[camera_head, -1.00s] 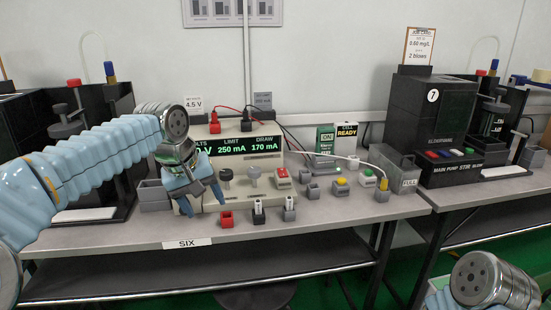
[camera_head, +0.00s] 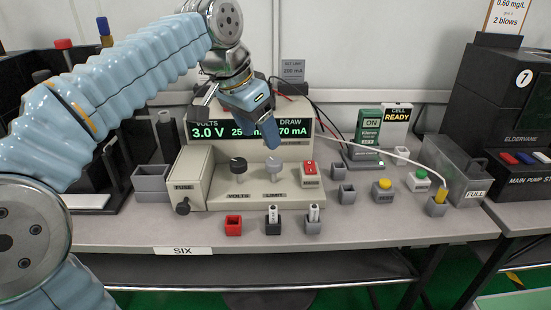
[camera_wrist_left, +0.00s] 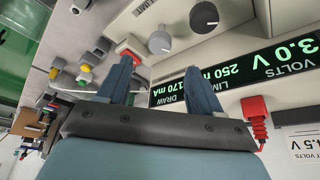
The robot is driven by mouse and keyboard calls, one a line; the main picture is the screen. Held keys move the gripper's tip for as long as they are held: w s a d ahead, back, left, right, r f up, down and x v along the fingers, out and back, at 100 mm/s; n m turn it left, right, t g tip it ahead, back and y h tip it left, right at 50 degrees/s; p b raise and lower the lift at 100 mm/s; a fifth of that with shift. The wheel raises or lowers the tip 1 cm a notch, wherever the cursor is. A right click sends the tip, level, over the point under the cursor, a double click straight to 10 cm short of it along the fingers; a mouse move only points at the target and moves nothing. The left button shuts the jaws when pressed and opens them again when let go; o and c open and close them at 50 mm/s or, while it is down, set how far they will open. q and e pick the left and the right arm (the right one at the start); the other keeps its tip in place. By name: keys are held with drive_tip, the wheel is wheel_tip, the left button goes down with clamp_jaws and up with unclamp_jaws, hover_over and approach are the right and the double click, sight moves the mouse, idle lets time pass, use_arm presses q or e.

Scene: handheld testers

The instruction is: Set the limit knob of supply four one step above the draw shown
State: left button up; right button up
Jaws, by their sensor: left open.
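The power supply (camera_head: 190,165) stands on a bench labelled SIX (camera_head: 184,251); no label four shows. Its display (camera_head: 212,131) shows 3.0 V and, partly covered, the limit and draw. In the left wrist view the display (camera_wrist_left: 235,75) appears inverted, with limit 250 mA and draw 170 mA. The grey limit knob (camera_head: 274,166) is right of the black volts knob (camera_head: 238,166); both also show in the left wrist view, limit (camera_wrist_left: 160,42) and volts (camera_wrist_left: 204,16). My left gripper (camera_head: 240,122) is open and empty, in front of the display and apart from the limit knob.
A red switch (camera_head: 310,174) sits right of the limit knob. Small blocks (camera_head: 233,226) line the bench front. Grey cups and a yellow button (camera_head: 382,190) stand at right.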

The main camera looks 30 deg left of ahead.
sight(272, 161)
use_arm(q)
drive_tip(key=b+x, duration=0.1)
drive_tip(key=x, duration=0.7)
drive_tip(key=shift+f, duration=0.25)
drive_tip(key=c, duration=1.1)
